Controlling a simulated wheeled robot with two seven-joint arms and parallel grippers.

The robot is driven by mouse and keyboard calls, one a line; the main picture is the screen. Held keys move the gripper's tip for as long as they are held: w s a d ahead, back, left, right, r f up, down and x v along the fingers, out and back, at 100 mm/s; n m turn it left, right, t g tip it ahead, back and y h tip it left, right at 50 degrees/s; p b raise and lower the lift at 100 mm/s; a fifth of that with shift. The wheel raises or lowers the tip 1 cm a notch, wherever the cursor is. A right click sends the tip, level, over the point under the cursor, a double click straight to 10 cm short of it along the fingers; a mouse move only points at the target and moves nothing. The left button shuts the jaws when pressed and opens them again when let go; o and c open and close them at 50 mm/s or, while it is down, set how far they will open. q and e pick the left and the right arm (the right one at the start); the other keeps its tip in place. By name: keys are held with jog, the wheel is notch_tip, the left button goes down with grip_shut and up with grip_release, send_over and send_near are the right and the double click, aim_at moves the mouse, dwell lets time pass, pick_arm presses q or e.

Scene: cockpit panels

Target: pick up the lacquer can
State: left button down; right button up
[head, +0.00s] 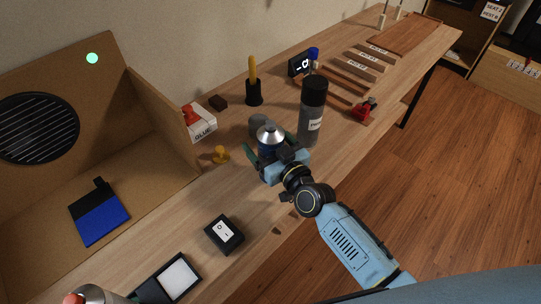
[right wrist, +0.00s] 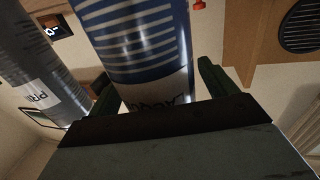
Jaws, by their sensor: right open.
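The lacquer can (head: 270,139) stands on the wooden bench. It has a silver conical top and a blue body, and its lower part is hidden by my right gripper (head: 270,151). In the right wrist view the can (right wrist: 140,40) shows blue and white stripes and a label with partly readable letters. It lies between the two green fingers of the right gripper (right wrist: 156,88). The gripper is open around the can, with a visible gap at the left finger; contact at the right finger is unclear. My left gripper is not in view.
A grey spray can with a black cap (head: 313,110) stands close right of the lacquer can. A grey rounded object (head: 261,123) is just behind. A yellow knob (head: 221,155) and a glue box (head: 198,123) are left.

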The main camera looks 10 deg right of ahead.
jog(key=shift+r, duration=0.1)
jog(key=c, duration=1.3)
